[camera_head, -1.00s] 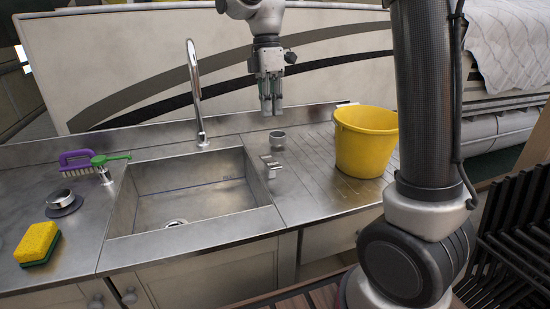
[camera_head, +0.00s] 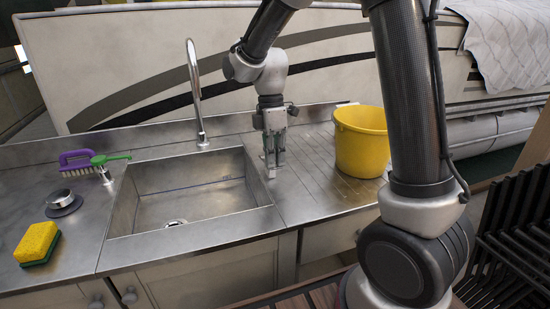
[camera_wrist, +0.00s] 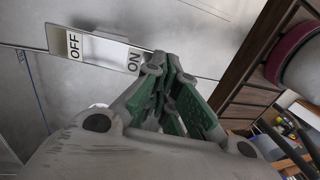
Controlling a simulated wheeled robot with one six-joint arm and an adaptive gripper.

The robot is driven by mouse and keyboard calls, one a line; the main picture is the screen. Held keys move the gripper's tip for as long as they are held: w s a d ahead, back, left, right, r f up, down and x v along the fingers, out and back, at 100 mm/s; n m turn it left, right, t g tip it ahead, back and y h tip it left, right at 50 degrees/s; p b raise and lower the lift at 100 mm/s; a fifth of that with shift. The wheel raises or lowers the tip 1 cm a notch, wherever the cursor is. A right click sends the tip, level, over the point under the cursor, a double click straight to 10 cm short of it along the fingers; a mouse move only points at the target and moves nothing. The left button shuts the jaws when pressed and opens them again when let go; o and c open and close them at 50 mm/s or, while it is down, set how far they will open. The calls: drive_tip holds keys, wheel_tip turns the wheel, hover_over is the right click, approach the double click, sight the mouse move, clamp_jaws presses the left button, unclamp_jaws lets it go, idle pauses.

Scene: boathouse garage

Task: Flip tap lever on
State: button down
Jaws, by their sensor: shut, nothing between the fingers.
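A small metal tap lever fixture (camera_head: 271,174) sits at the right rim of the sink, mostly hidden by my gripper. In the wrist view its pale plate (camera_wrist: 105,50) carries an OFF label at the left and an ON label at the right. My gripper (camera_head: 272,164) is shut and empty, pointing down at the fixture. In the wrist view the gripper's tips (camera_wrist: 170,57) are close beside the ON end; I cannot tell whether they touch it. The tall curved faucet (camera_head: 195,95) stands behind the sink.
The steel sink basin (camera_head: 190,212) is left of my gripper. A yellow bucket (camera_head: 360,145) stands on the drainboard to the right.

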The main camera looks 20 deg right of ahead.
drive_tip(key=s+f+t, duration=0.1)
drive_tip(key=t, duration=0.1)
drive_tip(key=shift+f+t, duration=0.2)
drive_tip(key=shift+t, duration=0.1)
drive_tip(key=shift+s+f, duration=0.2)
drive_tip(key=shift+f, duration=0.3)
drive_tip(key=shift+r, duration=0.8)
